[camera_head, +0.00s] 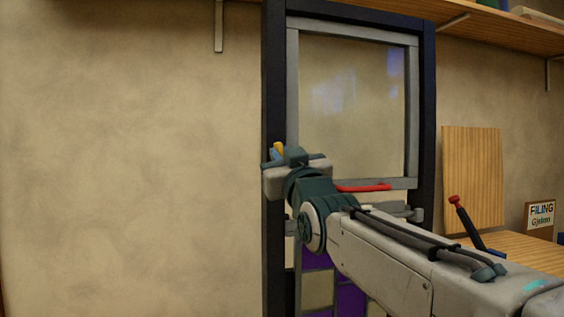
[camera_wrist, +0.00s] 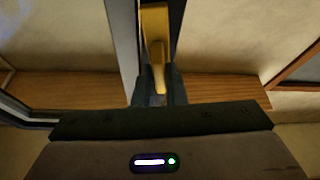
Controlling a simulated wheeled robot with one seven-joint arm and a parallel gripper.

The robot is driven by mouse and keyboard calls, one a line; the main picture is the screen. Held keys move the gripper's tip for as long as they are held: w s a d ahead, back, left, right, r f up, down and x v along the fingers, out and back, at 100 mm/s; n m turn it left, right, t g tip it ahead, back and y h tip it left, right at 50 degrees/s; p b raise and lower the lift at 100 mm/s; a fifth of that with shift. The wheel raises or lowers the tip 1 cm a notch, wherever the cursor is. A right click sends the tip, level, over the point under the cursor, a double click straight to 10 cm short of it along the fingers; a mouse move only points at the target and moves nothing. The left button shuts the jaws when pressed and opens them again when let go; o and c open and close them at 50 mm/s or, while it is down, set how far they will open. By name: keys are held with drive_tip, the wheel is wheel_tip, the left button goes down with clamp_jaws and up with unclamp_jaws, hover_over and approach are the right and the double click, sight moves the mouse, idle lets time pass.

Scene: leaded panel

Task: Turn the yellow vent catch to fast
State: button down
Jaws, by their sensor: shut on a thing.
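The yellow vent catch (camera_wrist: 154,30) is on the dark frame post in the wrist view, with its lever running down between my fingertips. My gripper (camera_wrist: 158,88) is shut on the lever's end. In the head view only a small yellow bit of the catch (camera_head: 279,149) shows above my gripper (camera_head: 272,157), at the left post of the dark frame (camera_head: 273,80). My wrist hides the rest of it. I cannot tell any fast marking.
A grey-framed pane (camera_head: 350,100) fills the upper opening, with a red bar (camera_head: 363,188) at its lower edge. Purple and cream leaded glass (camera_head: 318,290) is below. A wooden board (camera_head: 472,180), a red-topped tool (camera_head: 466,220) and a FILING sign (camera_head: 541,215) stand right.

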drive_tip(key=n+g+y+p, duration=0.1)
drive_tip(key=n+g+p, duration=0.1)
drive_tip(key=n+p, duration=0.3)
drive_tip(key=n+g+y+p, duration=0.1)
drive_tip(key=n+p, duration=0.3)
drive_tip(key=n, duration=0.4)
drive_tip(key=n+g+y+p, duration=0.1)
drive_tip(key=n+g+p, duration=0.3)
drive_tip(key=n+p, duration=0.1)
drive_tip(key=shift+r+n+y+p, duration=0.15)
drive_tip(key=shift+n+y+p, duration=0.2)
drive_tip(key=shift+n, duration=0.45)
drive_tip(key=c, duration=1.5)
unclamp_jaws()
drive_tip(key=shift+d, duration=0.1)
drive_tip(key=b+v, duration=0.1)
drive_tip(key=v, duration=1.2)
drive_tip(key=shift+s+d, duration=0.15)
drive_tip(key=shift+s, duration=0.2)
